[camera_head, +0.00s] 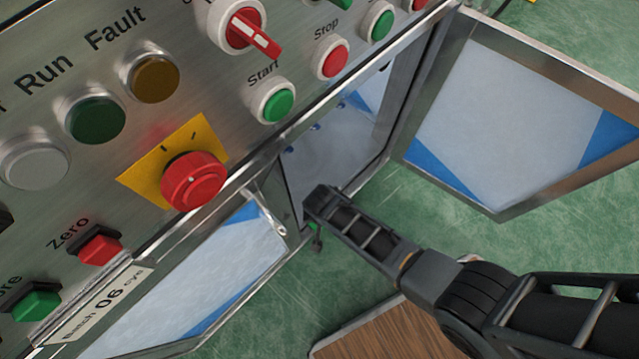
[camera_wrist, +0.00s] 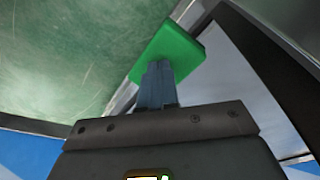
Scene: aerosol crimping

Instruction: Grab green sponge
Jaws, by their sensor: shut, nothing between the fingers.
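The green sponge (camera_wrist: 181,47) shows in the wrist view, just beyond my fingertips, as a bright green block at the edge of the cabinet opening. My gripper (camera_wrist: 156,66) is shut, and its fingers overlap the sponge's near side in the picture; I cannot tell whether they touch it. Nothing is held between the fingers. In the head view my gripper (camera_head: 318,243) points down at the doorway of the machine, and only a small green bit beside it may be the sponge (camera_head: 313,226). The fingers partly hide the sponge.
The steel control panel (camera_head: 225,105) with several buttons stands above the opening. A left door (camera_head: 190,285) and a right door (camera_head: 520,115) with clear panes stand open beside my arm. A wooden board (camera_head: 390,335) lies at the bottom. The green floor (camera_head: 400,215) between is clear.

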